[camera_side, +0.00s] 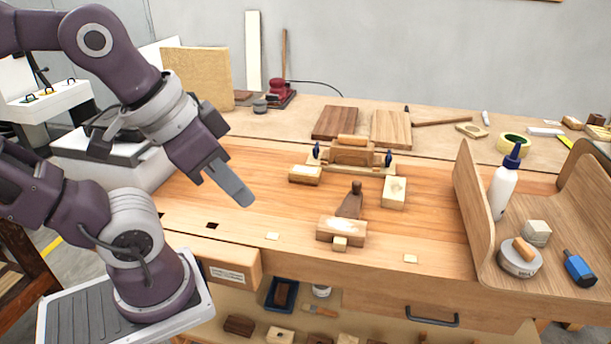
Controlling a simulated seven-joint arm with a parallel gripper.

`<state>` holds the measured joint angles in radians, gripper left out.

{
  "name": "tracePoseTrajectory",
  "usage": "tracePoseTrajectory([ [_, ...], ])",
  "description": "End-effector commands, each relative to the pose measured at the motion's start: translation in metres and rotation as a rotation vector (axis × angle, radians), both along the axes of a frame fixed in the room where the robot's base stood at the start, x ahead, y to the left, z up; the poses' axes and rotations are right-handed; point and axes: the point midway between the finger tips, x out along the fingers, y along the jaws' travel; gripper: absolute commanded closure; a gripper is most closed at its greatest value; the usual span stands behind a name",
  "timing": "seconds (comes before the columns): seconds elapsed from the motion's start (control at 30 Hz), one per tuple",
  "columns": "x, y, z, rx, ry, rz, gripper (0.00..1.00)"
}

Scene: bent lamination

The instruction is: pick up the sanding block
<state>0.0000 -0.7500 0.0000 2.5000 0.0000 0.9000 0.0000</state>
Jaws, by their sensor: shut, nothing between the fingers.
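My gripper (238,191) is shut and empty, in the air above the left part of the bench. Several blocks could be the sanding block, and I cannot tell which is it. A pale block (305,174) lies left of the clamped wooden form, and another pale block (394,192) lies to its right. A small greyish cube (537,232) sits in the curved plywood piece (468,205) at the right. In front of it, a small tan block (525,249) rests on a round grey object (519,264). My gripper touches none of these.
The wooden form (352,155) stands mid-bench. A wooden mallet-like tool (341,231) lies in front of it. The bench top (230,222) is mostly clear near my gripper.

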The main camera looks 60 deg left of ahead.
Motion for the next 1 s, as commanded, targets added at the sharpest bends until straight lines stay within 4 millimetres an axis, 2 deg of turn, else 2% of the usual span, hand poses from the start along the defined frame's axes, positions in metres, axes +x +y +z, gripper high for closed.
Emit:
tracePoseTrajectory([
  [0.07, 0.000, 0.000, 0.000, 0.000, 0.000, 0.000, 0.96],
  [0.5, 0.000, 0.000, 0.000, 0.000, 0.000, 0.000, 0.10],
  [0.57, 0.000, 0.000, 0.000, 0.000, 0.000, 0.000, 0.00],
  [0.77, 0.000, 0.000, 0.000, 0.000, 0.001, 0.001, 0.00],
  [0.83, 0.009, 0.002, 0.006, -0.011, 0.013, 0.018, 0.00],
  [0.87, 0.018, 0.004, 0.010, -0.021, 0.025, 0.034, 0.00],
  [0.93, 0.051, 0.014, 0.024, -0.059, 0.071, 0.099, 0.00],
  [0.97, 0.071, 0.021, 0.029, -0.077, 0.094, 0.136, 0.00],
  [1.0, 0.099, 0.035, 0.033, -0.103, 0.127, 0.191, 0.00],
])
